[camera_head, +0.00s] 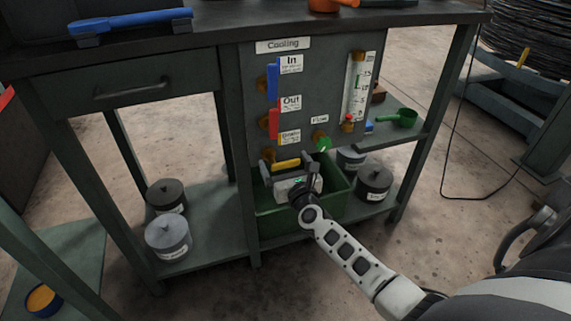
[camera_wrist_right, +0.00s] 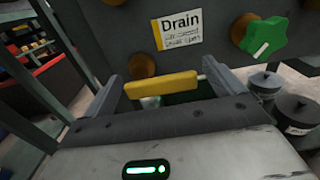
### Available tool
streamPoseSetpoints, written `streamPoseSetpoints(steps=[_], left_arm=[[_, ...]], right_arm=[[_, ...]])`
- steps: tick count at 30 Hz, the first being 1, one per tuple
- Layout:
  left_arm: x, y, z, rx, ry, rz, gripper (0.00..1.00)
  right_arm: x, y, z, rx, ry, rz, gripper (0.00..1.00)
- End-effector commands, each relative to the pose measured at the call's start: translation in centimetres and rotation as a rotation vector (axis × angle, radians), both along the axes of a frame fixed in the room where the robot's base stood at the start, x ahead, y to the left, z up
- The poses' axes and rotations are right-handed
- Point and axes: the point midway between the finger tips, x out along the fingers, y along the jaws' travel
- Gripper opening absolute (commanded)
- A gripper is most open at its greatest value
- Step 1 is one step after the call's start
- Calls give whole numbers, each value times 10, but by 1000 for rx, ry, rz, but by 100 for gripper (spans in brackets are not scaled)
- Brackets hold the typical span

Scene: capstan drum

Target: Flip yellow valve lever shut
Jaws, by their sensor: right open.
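The yellow valve lever (camera_head: 286,164) lies roughly horizontal below the "Drain" label (camera_head: 290,137) on the grey cooling panel. In the right wrist view the lever (camera_wrist_right: 161,85) spans most of the gap between my fingers, with a brass fitting (camera_wrist_right: 142,66) just behind its left part. My right gripper (camera_head: 288,161) is open at the lever, one finger beyond each end. The right finger looks close to the lever's right end; I cannot tell if it touches. My left gripper is not in view.
Above the lever are a red lever (camera_head: 274,124) and a blue lever (camera_head: 273,82). A green knob (camera_head: 321,142) sits to the right; it also shows in the wrist view (camera_wrist_right: 265,38). A green bin (camera_head: 275,221) stands below. Grey lidded pots (camera_head: 373,182) stand beside it.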

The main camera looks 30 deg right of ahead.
Motion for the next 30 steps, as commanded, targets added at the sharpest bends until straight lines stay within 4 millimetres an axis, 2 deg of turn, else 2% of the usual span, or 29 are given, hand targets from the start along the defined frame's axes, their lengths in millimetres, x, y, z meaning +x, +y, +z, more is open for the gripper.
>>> streamPoseSetpoints(steps=[1,2,6,19,30], left_arm=[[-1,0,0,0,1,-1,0],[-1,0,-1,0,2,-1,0],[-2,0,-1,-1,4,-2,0],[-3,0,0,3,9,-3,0],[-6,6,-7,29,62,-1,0]], right_arm=[[0,0,0,0,0,0,94],[0,0,0,0,0,0,88],[0,0,0,0,0,0,49],[0,1,3,-61,15,0,49],[0,3,12,-335,80,0,49]])
